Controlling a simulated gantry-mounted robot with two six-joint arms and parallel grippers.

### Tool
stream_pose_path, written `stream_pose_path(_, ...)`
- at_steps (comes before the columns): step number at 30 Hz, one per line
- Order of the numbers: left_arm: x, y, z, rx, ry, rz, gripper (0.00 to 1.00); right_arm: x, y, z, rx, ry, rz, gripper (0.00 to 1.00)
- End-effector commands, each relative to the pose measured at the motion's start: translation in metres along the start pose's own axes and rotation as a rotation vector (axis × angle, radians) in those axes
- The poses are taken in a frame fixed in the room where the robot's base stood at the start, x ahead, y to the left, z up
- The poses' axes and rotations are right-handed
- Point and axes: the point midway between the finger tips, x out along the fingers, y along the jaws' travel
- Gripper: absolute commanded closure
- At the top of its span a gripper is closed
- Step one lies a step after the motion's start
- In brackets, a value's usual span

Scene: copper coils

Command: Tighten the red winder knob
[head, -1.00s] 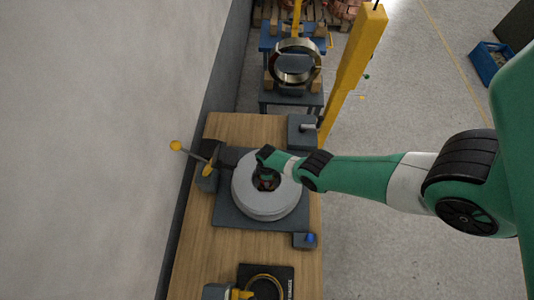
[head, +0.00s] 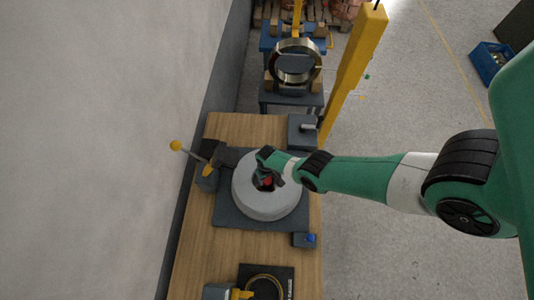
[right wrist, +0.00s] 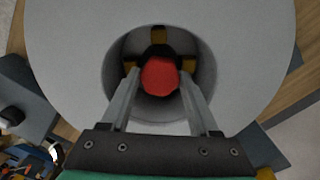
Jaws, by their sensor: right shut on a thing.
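The red winder knob (head: 267,182) sits in the centre hole of the round grey winder drum (head: 250,205). In the right wrist view the knob (right wrist: 160,76) is a red, faceted cap in front of a dark hub with brass-coloured pieces, inside the drum's bore (right wrist: 205,70). My right gripper (right wrist: 160,82) reaches into the bore with one finger on each side of the knob and is shut on it. In the head view the right gripper (head: 268,180) comes over the drum from the right and partly hides the knob. My left gripper is not in view.
The drum stands on a dark base plate (head: 228,218) on a wooden bench (head: 200,250). A yellow-knobbed lever (head: 177,146) is at left, a small box with a blue button (head: 305,239) at right. A yellow post (head: 350,75) rises behind.

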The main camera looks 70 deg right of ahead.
Motion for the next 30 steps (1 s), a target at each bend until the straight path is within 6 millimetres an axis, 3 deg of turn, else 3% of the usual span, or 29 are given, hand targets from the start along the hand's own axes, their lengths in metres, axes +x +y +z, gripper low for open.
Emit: stream_pose_path(30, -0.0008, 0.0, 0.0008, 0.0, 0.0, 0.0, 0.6, 0.0004, -0.0018, -0.0009, 0.933, 0.001, 0.0, 0.94)
